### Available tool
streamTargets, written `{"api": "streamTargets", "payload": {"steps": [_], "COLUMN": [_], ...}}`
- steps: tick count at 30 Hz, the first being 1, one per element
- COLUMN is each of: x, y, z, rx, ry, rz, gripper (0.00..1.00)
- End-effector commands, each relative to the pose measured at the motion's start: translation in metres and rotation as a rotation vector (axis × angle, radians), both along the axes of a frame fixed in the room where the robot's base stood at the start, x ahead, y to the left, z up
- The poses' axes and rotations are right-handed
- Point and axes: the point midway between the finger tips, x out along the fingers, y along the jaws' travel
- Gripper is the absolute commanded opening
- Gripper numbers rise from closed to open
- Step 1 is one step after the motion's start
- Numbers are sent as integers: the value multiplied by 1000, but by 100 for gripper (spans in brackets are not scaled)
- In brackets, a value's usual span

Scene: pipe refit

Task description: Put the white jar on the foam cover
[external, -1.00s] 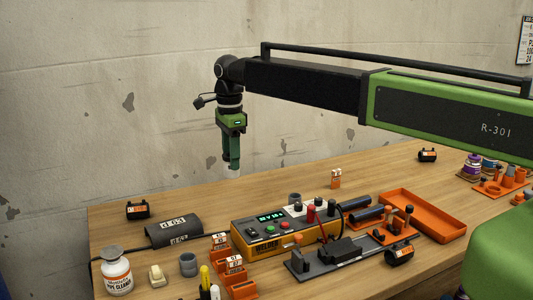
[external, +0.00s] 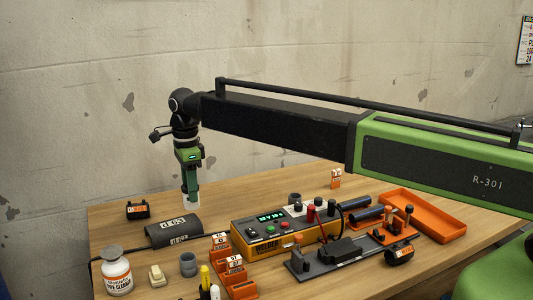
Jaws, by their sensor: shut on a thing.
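My gripper (external: 191,191) points down, shut on a small white thing, the white jar (external: 192,201), whose lower part shows below the fingertips. The foam cover looks to be the dark grey, rounded block (external: 160,236) with white number labels, lying on the table at the left. The jar is above the back right part of this block in the picture. Whether it touches the block cannot be told.
A white pipe cleaner bottle (external: 117,276), a beige switch (external: 156,275) and a grey cup (external: 188,264) stand in front of the block. A black clip (external: 138,210) lies behind it. The yellow welder box (external: 272,232) stands to the right.

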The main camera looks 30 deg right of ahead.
Motion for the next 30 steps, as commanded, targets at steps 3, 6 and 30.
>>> {"api": "streamTargets", "payload": {"steps": [3,6,30], "x": [0,0,0], "y": [0,0,-1], "z": [-27,-40,-39], "rx": [0,0,0], "ry": [0,0,0], "rz": [0,0,0], "gripper": [0,0,62]}}
